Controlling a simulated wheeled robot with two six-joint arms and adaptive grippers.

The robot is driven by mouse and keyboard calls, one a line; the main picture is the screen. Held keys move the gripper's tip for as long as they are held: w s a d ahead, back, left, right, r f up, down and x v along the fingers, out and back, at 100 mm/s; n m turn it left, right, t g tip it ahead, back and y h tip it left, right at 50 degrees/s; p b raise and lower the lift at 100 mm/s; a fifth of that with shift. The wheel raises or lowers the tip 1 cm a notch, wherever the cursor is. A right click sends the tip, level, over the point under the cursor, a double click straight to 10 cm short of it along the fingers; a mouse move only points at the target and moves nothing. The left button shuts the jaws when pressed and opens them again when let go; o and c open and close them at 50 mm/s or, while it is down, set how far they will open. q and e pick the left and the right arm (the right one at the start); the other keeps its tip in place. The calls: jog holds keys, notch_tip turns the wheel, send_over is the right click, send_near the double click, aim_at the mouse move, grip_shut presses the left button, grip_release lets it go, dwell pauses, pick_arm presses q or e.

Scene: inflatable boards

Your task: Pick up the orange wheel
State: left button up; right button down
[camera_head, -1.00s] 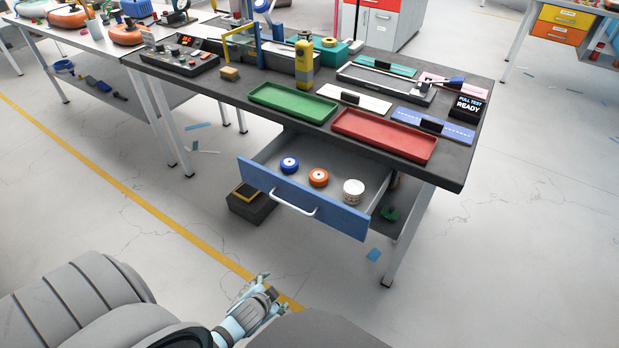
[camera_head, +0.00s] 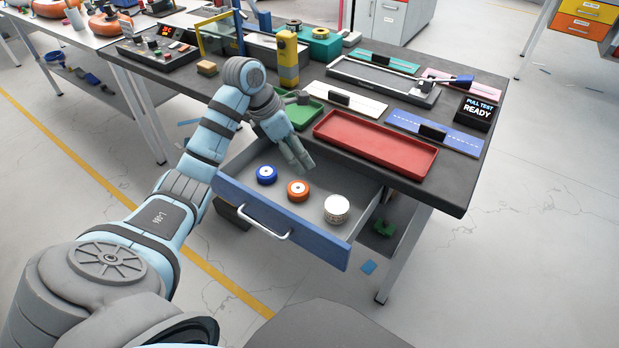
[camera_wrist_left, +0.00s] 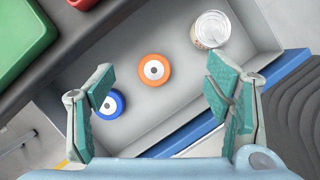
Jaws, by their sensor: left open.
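The orange wheel (camera_head: 298,191) lies flat in the open drawer (camera_head: 250,200), between a blue wheel (camera_head: 266,175) and a white cylinder (camera_head: 336,209). My left gripper (camera_head: 304,163) is above the back part of the drawer and points down toward it. In the left wrist view the open fingers (camera_wrist_left: 165,105) stand wide apart, with the orange wheel (camera_wrist_left: 154,69) beyond them, near the middle of the gap. The blue wheel (camera_wrist_left: 109,104) is close beside one finger there. The gripper touches no wheel that I can see. My right gripper is not in view.
The drawer's blue front (camera_head: 300,225) with its white handle faces me. A red tray (camera_head: 375,143) and a green tray (camera_head: 305,113), partly hidden by my arm, sit on the dark tabletop above. A yellow post (camera_head: 287,60) stands behind my gripper.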

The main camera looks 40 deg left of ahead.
aim_at(297, 188)
pick_arm(q)
jog(key=shift+g+y, duration=0.5)
jog(key=shift+y, duration=0.1)
jog(key=f+b, duration=0.2)
jog(key=f, duration=0.2)
jog(key=f+b, duration=0.3)
jog(key=f, duration=0.1)
jog(key=f+b, duration=0.2)
jog(key=f, duration=0.3)
jog(key=shift+w+a, duration=0.15)
jog(key=shift+a, duration=0.15)
jog(key=shift+f, duration=0.1)
jog(key=shift+c, duration=1)
jog(key=c, duration=1.1)
